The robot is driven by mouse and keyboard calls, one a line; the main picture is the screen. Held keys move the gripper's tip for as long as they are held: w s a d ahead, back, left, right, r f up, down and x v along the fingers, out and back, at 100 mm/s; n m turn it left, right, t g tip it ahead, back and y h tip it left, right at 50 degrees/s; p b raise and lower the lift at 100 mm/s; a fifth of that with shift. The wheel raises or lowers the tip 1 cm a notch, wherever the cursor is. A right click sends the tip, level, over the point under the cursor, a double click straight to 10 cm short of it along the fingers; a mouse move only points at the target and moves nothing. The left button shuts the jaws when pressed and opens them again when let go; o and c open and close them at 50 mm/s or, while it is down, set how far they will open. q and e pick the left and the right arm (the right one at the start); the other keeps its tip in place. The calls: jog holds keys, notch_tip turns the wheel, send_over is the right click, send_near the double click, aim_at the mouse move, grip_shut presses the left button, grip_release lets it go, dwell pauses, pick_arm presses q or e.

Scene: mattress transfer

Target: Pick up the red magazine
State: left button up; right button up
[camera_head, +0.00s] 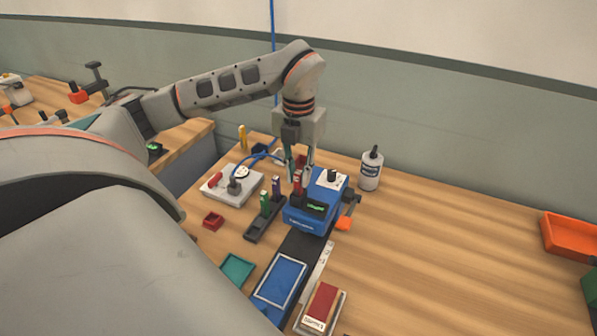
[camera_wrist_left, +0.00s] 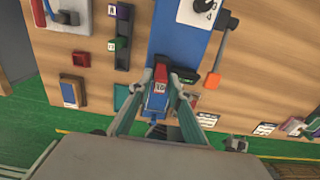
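The red magazine (camera_head: 298,182) stands upright at the blue machine (camera_head: 304,222). In the left wrist view the red magazine (camera_wrist_left: 161,74) shows a white number label and lies between the fingertips. My left gripper (camera_head: 299,172) points down over the machine, its fingers closed in on the magazine's two sides. In the left wrist view the gripper (camera_wrist_left: 163,80) appears shut on it. The magazine's lower end is hard to make out against the machine. My right gripper is in neither view.
A dark rack (camera_head: 259,227) holds a green magazine (camera_head: 265,201) and a purple magazine (camera_head: 276,186) left of the machine. A blue tray (camera_head: 280,281) and a red-topped box (camera_head: 321,302) lie in front. The table's right side is mostly clear.

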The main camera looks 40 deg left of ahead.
pick_arm(q)
grip_shut()
jog(key=shift+r, duration=0.15)
notch_tip(320, 180, up, 20)
jog(key=shift+f, duration=0.25)
dwell(0.6)
